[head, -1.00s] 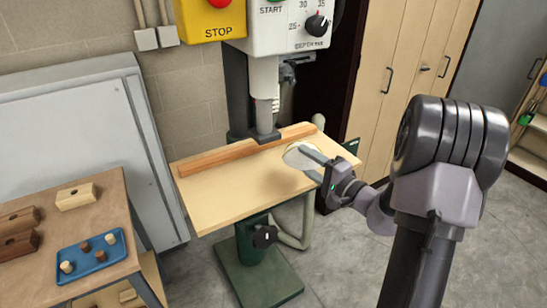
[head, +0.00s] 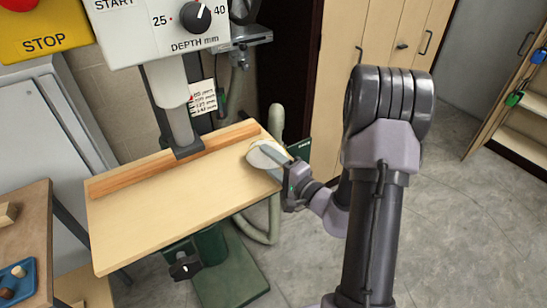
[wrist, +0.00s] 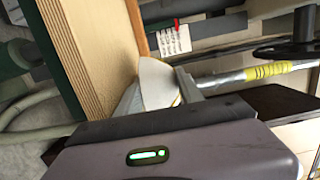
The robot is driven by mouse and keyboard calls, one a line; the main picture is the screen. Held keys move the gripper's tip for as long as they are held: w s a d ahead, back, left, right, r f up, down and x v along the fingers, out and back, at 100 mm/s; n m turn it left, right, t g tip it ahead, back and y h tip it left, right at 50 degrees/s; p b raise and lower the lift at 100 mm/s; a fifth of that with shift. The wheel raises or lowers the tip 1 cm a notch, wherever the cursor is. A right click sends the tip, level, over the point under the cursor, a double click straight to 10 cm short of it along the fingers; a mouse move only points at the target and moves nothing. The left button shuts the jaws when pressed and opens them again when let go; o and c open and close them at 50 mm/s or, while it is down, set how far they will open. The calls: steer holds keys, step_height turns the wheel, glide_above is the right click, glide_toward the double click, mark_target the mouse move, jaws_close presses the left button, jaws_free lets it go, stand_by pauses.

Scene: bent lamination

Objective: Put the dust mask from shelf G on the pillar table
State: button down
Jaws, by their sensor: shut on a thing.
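The dust mask (head: 258,156) is a white cup shape. My gripper (head: 270,158) is shut on it over the right end of the pillar table, close to the wooden fence. The mask also shows in the wrist view (wrist: 152,84), beside the board's edge. I cannot tell whether it touches the board. The pillar table (head: 170,212) is a pale wooden board under the drill head, and its surface in front of the fence is bare.
A brown wooden fence (head: 130,175) runs along the table's back edge, under the drill's column. The drill's control box (head: 165,30) hangs above. A bench with a blue tray (head: 14,282) stands at the lower left. Grey floor is open at right.

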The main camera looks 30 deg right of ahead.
steer(key=shift+s+a+r, duration=0.15)
steer(key=shift+a+r, duration=0.05)
steer(key=shift+a, duration=0.35)
steer(key=shift+d+f+b, duration=0.25)
steer(key=shift+f+b, duration=0.05)
steer(key=shift+b, duration=0.05)
steer(key=shift+a+f, duration=0.1)
steer(key=shift+f, duration=0.05)
steer(key=shift+f+b, duration=0.2)
steer(key=shift+b, duration=0.4)
steer(key=c, duration=1)
jaws_free()
steer(key=shift+c, duration=0.2)
steer(key=shift+r, duration=0.15)
